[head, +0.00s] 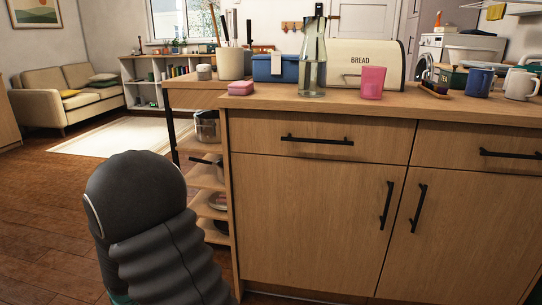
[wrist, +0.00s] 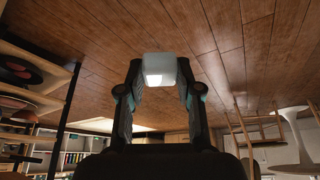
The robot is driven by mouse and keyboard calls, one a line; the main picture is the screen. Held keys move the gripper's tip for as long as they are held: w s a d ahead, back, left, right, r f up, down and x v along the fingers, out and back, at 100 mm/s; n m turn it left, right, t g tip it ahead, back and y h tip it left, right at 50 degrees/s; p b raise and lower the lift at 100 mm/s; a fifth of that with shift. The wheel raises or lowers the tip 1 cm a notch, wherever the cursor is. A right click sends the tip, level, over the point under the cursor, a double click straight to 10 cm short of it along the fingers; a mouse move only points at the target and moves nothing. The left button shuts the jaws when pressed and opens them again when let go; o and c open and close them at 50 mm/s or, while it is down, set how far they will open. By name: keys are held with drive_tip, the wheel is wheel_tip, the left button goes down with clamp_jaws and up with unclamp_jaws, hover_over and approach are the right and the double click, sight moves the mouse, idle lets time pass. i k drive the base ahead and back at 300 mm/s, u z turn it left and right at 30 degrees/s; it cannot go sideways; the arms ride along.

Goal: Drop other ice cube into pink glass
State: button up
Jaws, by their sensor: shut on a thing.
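The pink glass (head: 373,82) stands upright on the wooden counter, in front of the bread bin, in the head view. I cannot see into it from here. In the wrist view a pale, whitish ice cube (wrist: 160,66) sits between the fingertips of my gripper (wrist: 158,80). My gripper is shut on the cube, with open floor behind it. The head view shows part of my arm at lower left, left of the counter, but not the cube. The pink glass is not in the wrist view.
Mugs (head: 480,82) stand at right. Open shelves (head: 207,178) are at the counter's left end.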

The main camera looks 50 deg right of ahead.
sight(375, 84)
drive_tip(key=z, duration=1.7)
